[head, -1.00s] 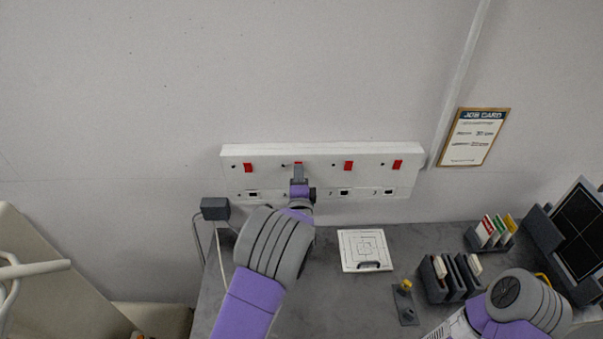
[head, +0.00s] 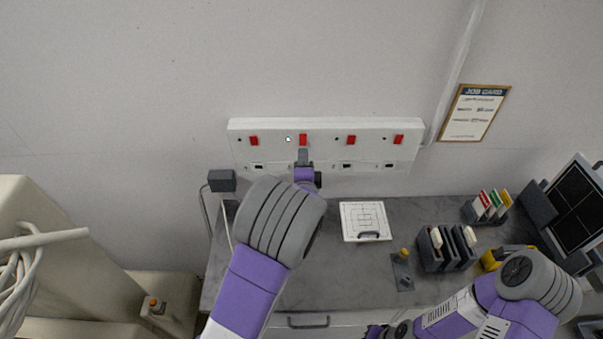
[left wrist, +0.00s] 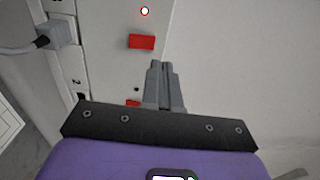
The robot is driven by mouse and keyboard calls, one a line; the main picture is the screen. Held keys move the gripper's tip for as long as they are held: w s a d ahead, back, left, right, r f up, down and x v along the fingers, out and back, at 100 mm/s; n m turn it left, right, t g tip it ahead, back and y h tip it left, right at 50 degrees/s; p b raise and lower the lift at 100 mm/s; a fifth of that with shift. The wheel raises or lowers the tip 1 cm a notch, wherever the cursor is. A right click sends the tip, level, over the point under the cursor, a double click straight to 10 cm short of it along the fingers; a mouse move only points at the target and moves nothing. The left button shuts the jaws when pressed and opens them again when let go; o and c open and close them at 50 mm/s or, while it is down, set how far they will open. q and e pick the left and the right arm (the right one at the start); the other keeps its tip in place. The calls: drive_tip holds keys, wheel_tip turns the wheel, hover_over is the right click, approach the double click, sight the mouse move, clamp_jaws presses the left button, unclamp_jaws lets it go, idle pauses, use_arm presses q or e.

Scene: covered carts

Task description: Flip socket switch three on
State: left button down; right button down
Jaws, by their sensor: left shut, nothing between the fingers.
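A white socket panel (head: 325,125) on the wall carries a row of red switches, each with a small round indicator to its left in the head view. The third switch from the left (head: 351,140) is uncovered, and its indicator (head: 337,139) is dark. The indicator (head: 289,139) beside the second switch (head: 303,140) is lit white. My left gripper (head: 304,153) is shut and empty, just below the second switch. The left wrist view shows its closed fingers (left wrist: 162,68) near a red switch (left wrist: 141,41) with a lit indicator (left wrist: 145,11). My right gripper is out of view.
A grey worktop (head: 325,255) below holds a white square plate with a handle (head: 364,222), a yellow-knobbed block (head: 402,270) and a dark rack (head: 447,250). A monitor (head: 580,210) stands at right. A beige cart (head: 70,245) is at left.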

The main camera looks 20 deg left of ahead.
use_arm(q)
drive_tip(key=v, duration=0.6)
drive_tip(key=shift+d+r, duration=0.2)
drive_tip(key=shift+r, duration=0.15)
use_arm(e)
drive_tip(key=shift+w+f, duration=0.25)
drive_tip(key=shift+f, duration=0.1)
use_arm(q)
drive_tip(key=shift+s, duration=0.1)
drive_tip(key=shift+s, duration=0.1)
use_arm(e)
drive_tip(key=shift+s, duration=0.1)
